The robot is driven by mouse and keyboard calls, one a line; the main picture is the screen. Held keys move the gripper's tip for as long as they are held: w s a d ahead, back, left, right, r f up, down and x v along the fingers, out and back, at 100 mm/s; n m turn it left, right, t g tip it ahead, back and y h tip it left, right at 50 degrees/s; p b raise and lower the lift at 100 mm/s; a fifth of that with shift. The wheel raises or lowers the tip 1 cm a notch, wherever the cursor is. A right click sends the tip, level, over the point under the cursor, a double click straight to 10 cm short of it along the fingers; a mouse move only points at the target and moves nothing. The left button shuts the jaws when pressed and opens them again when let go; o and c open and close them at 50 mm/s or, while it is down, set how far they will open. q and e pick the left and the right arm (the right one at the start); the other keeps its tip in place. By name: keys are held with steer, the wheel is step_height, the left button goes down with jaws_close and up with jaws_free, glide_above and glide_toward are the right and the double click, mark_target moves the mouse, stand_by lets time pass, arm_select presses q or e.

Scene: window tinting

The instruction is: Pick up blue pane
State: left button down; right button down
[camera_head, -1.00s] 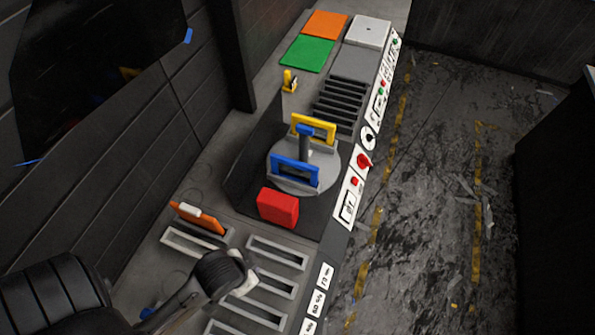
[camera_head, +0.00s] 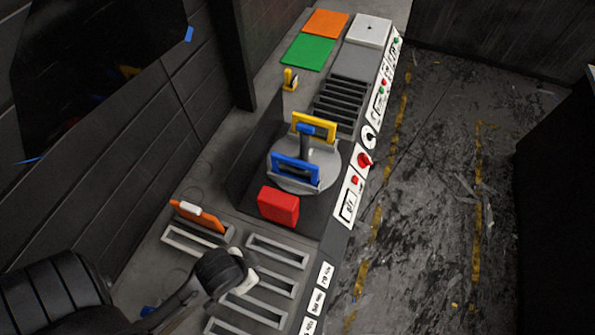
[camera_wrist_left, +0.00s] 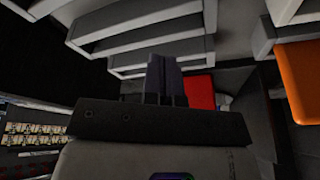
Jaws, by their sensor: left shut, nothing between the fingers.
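A blue-framed pane (camera_head: 295,169) stands on the near side of a round grey turntable (camera_head: 326,171). A yellow-framed pane (camera_head: 314,126) stands on its far side, with a grey-blue post between them. Another blue piece (camera_head: 148,312) shows at the lower left, partly hidden by my arm. My left gripper (camera_head: 246,284) is over the slotted rack, nearer than the turntable and apart from both framed panes. Its closed fingers (camera_wrist_left: 166,80) show empty in the left wrist view. My right gripper is not in view.
A red block (camera_head: 278,206) stands in front of the turntable. Green (camera_head: 307,54) and orange (camera_head: 326,23) sheets lie at the far end. A control panel runs along the right edge; a wall stands left.

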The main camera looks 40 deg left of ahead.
arm_select(q)
steer(key=c, duration=1.8)
jaws_free()
steer(key=o, duration=0.8)
